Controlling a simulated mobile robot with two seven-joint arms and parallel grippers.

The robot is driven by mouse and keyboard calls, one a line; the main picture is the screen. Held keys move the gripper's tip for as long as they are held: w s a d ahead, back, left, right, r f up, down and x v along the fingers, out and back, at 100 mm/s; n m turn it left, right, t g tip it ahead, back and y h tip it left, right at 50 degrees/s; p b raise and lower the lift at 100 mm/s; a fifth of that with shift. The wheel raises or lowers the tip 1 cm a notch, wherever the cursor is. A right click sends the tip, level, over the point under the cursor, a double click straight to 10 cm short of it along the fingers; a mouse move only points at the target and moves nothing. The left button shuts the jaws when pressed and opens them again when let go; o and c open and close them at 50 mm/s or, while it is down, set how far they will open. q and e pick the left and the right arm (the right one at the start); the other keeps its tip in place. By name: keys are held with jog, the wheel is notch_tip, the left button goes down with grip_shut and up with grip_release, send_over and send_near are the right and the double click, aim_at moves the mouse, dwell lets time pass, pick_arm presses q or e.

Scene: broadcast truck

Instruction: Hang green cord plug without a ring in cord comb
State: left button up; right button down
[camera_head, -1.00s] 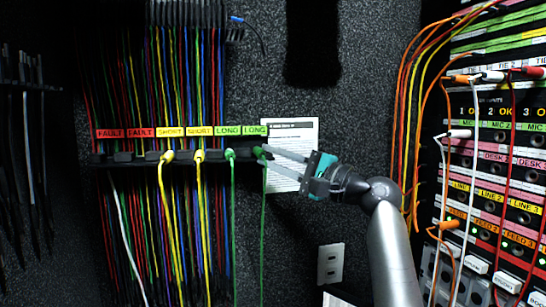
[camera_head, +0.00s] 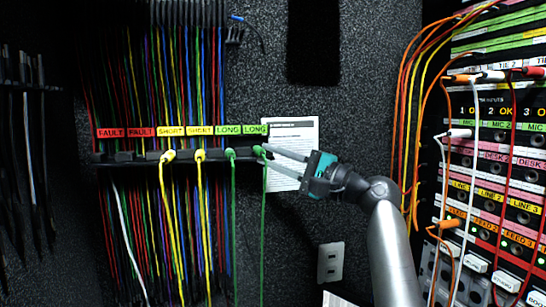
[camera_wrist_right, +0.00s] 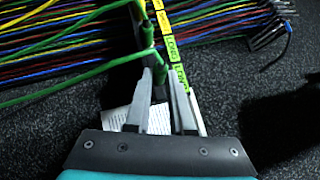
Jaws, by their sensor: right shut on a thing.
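The cord comb (camera_head: 125,157) is a dark bar on the wall with red, yellow and green labels above it. My right gripper (camera_head: 264,151) is at its right end, below the right LONG label (camera_head: 255,130). It is shut on a green cord plug (camera_head: 259,150), whose cord (camera_head: 264,210) hangs straight down. In the right wrist view the fingertips (camera_wrist_right: 166,75) are beside the green plug (camera_wrist_right: 149,54) at the comb. Another green plug (camera_head: 230,153) hangs below the left LONG label (camera_head: 228,130). Whether either has a ring is too small to tell. My left gripper is out of view.
Two yellow plugs, one left (camera_head: 168,156) and one right (camera_head: 200,155), hang below the SHORT labels. A white sheet (camera_head: 291,180) is on the wall behind the gripper. A patch panel (camera_head: 497,165) with cords stands at right. A wall plate (camera_head: 330,262) sits lower down.

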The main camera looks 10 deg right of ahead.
jog(key=shift+f, duration=0.15)
dwell(0.3)
grip_release()
dwell(0.6)
jog(key=shift+s, duration=0.3)
dwell(0.3)
jog(key=shift+s+p, duration=0.7)
jog(key=shift+s, duration=0.4)
jog(key=shift+s, duration=0.15)
jog(key=s+p, duration=0.1)
jog(key=s, duration=0.4)
